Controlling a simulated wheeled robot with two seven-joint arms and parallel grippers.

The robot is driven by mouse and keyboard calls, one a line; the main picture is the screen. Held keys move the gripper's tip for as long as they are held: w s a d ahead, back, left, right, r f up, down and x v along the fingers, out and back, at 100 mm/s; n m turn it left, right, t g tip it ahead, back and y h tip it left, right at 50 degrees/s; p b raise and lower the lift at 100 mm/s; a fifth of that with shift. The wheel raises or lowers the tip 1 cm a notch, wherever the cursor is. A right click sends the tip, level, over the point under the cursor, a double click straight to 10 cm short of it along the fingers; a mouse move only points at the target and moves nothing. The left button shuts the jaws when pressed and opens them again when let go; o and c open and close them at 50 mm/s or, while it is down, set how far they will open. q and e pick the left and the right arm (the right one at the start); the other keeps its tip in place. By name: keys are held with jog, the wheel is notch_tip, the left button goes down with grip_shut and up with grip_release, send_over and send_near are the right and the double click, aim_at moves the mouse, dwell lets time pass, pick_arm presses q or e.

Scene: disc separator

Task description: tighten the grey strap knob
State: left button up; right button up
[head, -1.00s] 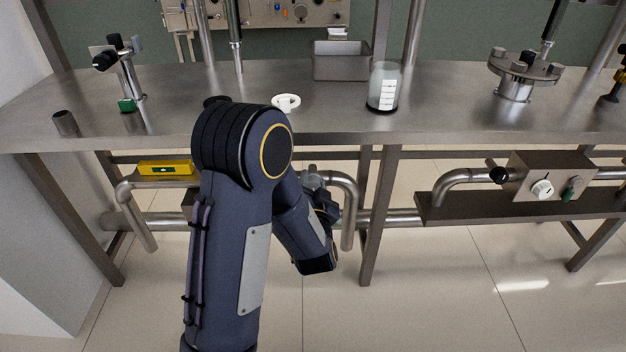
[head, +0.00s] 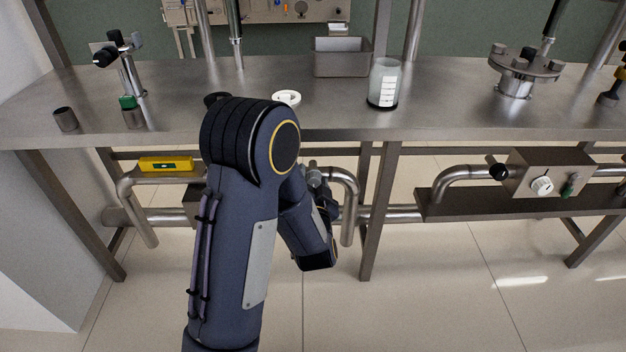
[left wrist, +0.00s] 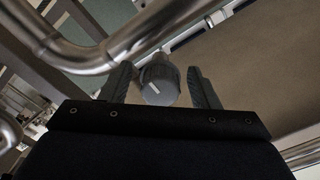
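The fingers are apart, with a visible gap on each side of the knob. In the head view the knob (head: 313,173) shows small beside the bent pipe under the table, and my left gripper (head: 324,190) is close to it, partly hidden by my own arm. My right gripper is in neither view.
A bent steel pipe (head: 351,200) runs close beside the gripper, below the steel table (head: 450,110). A table leg (head: 379,215) stands to the right. A yellow level (head: 166,164) lies at the left. A bottle (head: 384,85) and a metal bin (head: 341,62) stand on top.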

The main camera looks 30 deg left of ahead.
pick_arm(q)
jog(key=v, duration=0.8)
jog(key=shift+p, duration=0.45)
jog(key=shift+w+a, duration=0.1)
jog(key=s+d+r+n+g+h, duration=0.3)
jog(key=s+d+r+g+h, duration=0.3)
jog(key=h, duration=0.7)
jog(key=s+d+f+g, duration=0.1)
jog(key=s+g, duration=0.2)
jog(key=s, duration=1.3)
notch_tip(320, 180, up, 30)
jog(key=p, duration=3)
jog(key=shift+g+p, duration=0.3)
jog(key=shift+p, duration=0.1)
